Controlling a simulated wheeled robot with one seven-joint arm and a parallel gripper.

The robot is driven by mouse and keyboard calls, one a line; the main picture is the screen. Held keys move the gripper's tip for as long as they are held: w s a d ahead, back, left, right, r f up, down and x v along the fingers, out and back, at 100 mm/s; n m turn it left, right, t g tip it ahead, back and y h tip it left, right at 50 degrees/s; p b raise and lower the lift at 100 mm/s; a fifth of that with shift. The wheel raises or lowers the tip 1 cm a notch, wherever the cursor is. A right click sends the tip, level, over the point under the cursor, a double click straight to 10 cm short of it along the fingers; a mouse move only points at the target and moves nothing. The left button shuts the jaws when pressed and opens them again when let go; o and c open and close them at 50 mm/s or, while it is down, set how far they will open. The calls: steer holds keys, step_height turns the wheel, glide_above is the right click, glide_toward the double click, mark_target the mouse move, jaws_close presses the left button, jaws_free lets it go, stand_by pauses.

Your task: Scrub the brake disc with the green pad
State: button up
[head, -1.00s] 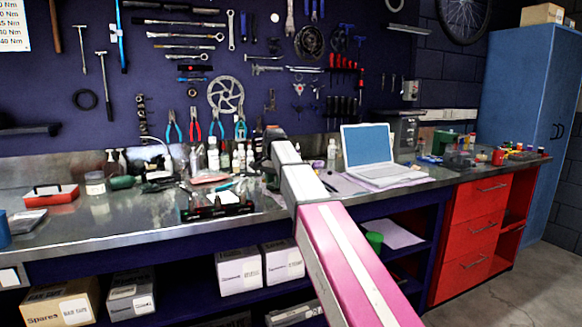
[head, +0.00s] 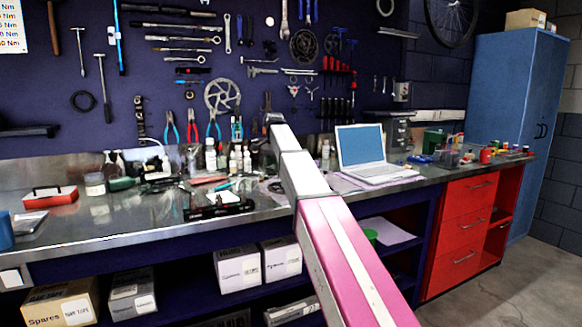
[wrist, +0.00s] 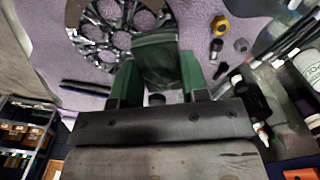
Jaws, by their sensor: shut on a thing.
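My gripper (wrist: 155,85) is shut on the green pad (wrist: 157,62), a dark green block between its two green-tipped fingers in the wrist view. The brake disc (wrist: 88,38), metallic with a spoked centre, lies on a purple cloth (wrist: 200,18) at the top left of that view. The pad is just below and right of the disc in the picture; I cannot tell whether they touch. In the head view, my arm reaches over the bench and hides the gripper and pad. I cannot make out the disc on the bench there.
The metal bench (head: 130,222) carries an open laptop (head: 362,150), several bottles (head: 222,158) and a red toolbox (head: 50,196). Small tools lie near the disc, including a yellow-ended piece (wrist: 220,25). Another disc (head: 222,95) hangs on the tool wall.

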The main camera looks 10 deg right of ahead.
steer(key=shift+r, duration=1)
